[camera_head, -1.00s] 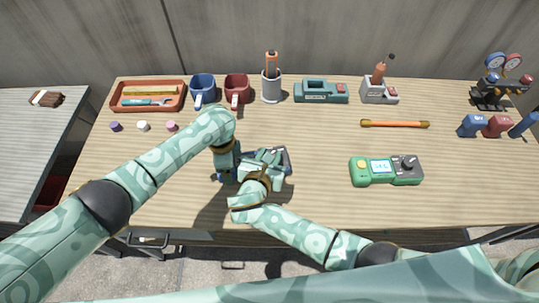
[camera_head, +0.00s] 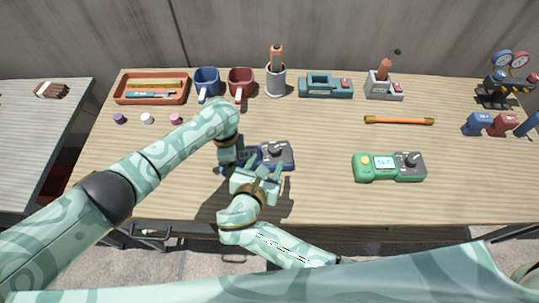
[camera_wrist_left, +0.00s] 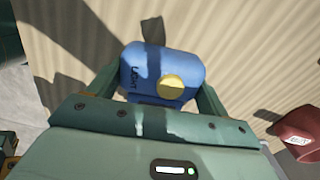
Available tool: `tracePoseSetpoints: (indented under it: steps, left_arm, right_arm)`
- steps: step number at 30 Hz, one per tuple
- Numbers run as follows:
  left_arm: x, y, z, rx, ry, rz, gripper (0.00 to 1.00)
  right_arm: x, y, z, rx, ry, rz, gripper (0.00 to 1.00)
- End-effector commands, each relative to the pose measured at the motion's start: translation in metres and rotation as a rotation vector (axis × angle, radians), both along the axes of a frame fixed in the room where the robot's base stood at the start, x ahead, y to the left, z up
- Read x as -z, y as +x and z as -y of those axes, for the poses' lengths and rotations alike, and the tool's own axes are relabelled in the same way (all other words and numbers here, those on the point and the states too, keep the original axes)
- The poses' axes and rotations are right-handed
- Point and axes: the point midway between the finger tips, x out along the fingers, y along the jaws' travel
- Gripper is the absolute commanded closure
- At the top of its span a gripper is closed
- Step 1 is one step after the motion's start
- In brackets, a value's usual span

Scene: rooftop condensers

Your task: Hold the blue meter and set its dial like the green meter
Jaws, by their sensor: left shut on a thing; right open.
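The blue meter (camera_head: 284,164) lies on the wooden bench near its front middle, its dark dial (camera_head: 277,151) uncovered at the right end. My left gripper (camera_head: 230,157) is shut on its left end; the left wrist view shows the blue end with a yellow button (camera_wrist_left: 171,87) between the fingers. My right gripper (camera_head: 262,180) is open and empty, just in front of the meter and apart from the dial. The green meter (camera_head: 372,176) lies to the right, with a lit screen (camera_head: 384,162) and a dark dial (camera_head: 411,160). Both pointer angles are too small to read surely.
An orange tray (camera_head: 121,96), blue mug (camera_head: 207,82), red mug (camera_head: 240,83), grey cup (camera_head: 275,82) and teal device (camera_head: 314,91) line the back. An orange-ended rod (camera_head: 399,120) lies behind the green meter. Bench between the meters is clear.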

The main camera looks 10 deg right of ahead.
Motion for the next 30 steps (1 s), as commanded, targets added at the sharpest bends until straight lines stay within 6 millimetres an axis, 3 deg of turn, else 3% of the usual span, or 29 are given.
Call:
tracePoseSetpoints:
  steps: [12,13,15,25,30]
  left_arm:
    - [0.0,0.0,0.0,0.0,0.0,0.0,0.59]
    - [0.0,0.0,0.0,0.0,0.0,0.0,0.14]
    - [0.0,0.0,0.0,0.0,0.0,0.0,0.0]
    - [-0.001,0.0,0.0,0.0,0.0,0.001,0.0]
    - [-0.021,0.0,0.0,-0.001,0.0,0.003,0.0]
  right_arm:
    - [-0.002,-0.005,-0.002,0.0,0.0,0.0,0.48]
    - [-0.002,-0.005,-0.002,0.0,0.0,0.0,0.48]
    - [-0.002,-0.005,-0.002,0.0,0.0,0.0,0.48]
    - [-0.003,-0.004,-0.002,0.0,0.0,0.0,0.48]
    - [-0.025,-0.004,-0.002,0.0,0.001,0.01,0.48]
